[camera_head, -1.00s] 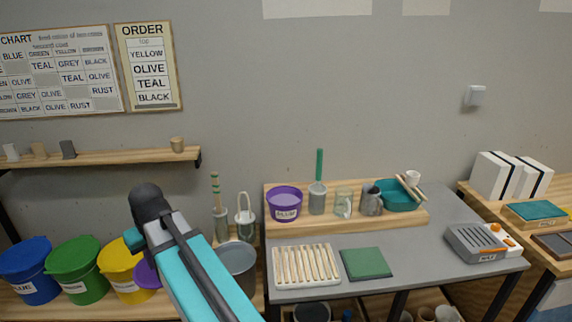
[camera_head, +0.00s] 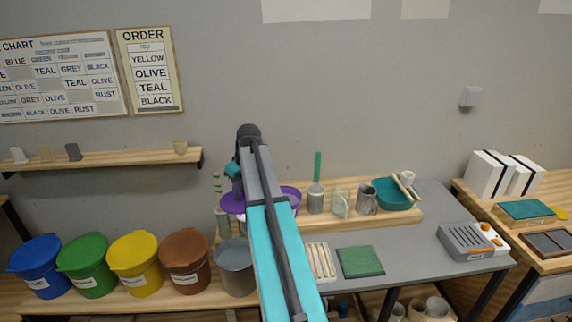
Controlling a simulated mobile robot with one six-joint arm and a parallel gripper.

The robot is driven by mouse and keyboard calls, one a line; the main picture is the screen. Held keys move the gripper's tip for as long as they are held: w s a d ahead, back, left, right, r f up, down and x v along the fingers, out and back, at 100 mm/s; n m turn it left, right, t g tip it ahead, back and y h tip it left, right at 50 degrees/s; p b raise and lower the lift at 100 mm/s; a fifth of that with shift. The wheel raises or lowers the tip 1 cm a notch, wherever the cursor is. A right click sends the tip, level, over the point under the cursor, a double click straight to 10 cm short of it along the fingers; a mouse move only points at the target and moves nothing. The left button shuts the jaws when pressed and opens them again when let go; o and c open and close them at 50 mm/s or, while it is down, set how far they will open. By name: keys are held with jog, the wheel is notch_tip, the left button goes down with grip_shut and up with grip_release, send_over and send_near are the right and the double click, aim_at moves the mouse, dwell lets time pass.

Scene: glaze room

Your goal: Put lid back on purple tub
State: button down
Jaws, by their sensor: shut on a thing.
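The purple tub (camera_head: 292,196) stands on the raised wooden board on the grey table, left of the tools. It is mostly hidden behind my arm, with only its right side showing. The purple lid (camera_head: 231,205) is in the air just left of the tub, apart from it in the picture. My gripper (camera_head: 236,188) is shut on the lid, above it; my arm hides most of the jaws.
The raised board (camera_head: 408,217) also holds a cup with a green-handled tool, a glass jar, a grey jug and a teal bowl (camera_head: 393,194). A ribbed tray (camera_head: 321,262) and green mat (camera_head: 360,261) lie in front. Lidded buckets (camera_head: 185,260) stand at left.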

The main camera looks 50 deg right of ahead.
jog(key=s+d+r+p, duration=0.1)
jog(key=s+d+p, duration=0.1)
jog(key=d, duration=0.7)
jog(key=s+d+r+p, duration=0.1)
jog(key=s+d+r, duration=0.1)
jog(key=d, duration=0.6)
jog(key=shift+s+d+r+p, duration=0.2)
jog(key=shift+s+d+p, duration=0.2)
jog(key=shift+s, duration=0.3)
jog(key=shift+f, duration=0.1)
notch_tip(320, 180, down, 6)
jog(key=b, duration=0.3)
jog(key=shift+f, duration=0.25)
dwell(1.6)
dwell(0.3)
jog(key=c, duration=1)
grip_release()
jog(key=shift+r, duration=0.1)
